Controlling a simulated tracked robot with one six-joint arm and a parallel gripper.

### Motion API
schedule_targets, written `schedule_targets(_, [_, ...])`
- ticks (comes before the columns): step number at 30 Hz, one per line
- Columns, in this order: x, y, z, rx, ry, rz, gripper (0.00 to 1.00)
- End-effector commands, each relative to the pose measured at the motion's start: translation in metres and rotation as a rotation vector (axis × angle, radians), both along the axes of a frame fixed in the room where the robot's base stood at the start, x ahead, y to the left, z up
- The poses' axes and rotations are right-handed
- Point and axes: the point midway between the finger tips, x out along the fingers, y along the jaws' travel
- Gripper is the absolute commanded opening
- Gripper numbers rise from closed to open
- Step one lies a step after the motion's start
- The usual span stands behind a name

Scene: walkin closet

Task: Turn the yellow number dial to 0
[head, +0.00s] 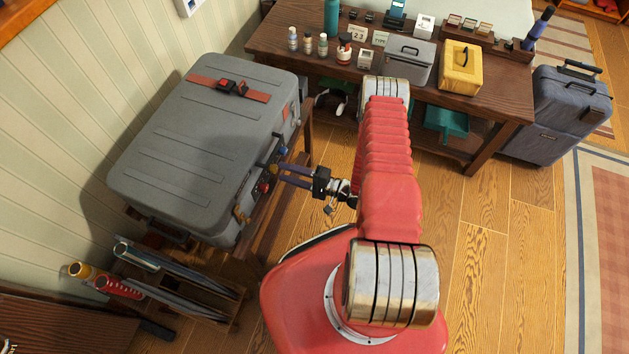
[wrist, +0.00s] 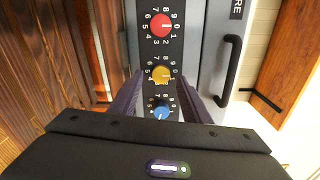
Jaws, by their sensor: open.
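The yellow number dial (wrist: 161,74) sits in the middle of a dark panel in the wrist view, below a red dial (wrist: 160,26) and above a blue dial (wrist: 161,112). Small white digits ring it. A pale mark on it points roughly right, but I cannot read its exact number. The panel is on the side of a large grey suitcase (head: 205,135) in the head view. My gripper (wrist: 162,80) is open, its two dark fingers left and right of the yellow dial with a gap on each side. I cannot tell its distance from the panel.
A black handle (wrist: 232,72) stands out right of the dials. The suitcase rests on a wooden stand. A cluttered wooden bench (head: 490,119) is at the back, with a blue suitcase (head: 560,110) beside it. A low rack with rolled tubes (head: 118,287) stands at the front left.

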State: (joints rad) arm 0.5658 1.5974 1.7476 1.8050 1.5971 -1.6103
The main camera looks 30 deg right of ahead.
Motion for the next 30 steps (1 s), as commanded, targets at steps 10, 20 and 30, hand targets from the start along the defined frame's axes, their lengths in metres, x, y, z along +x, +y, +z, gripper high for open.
schedule_targets(10, [-0.030, -0.030, 0.000, 0.001, 0.000, -0.002, 0.43])
schedule_targets(20, [-0.058, -0.057, 0.001, 0.000, 0.001, -0.003, 0.43])
schedule_targets(30, [-0.076, -0.073, 0.001, 0.000, 0.003, 0.001, 0.43])
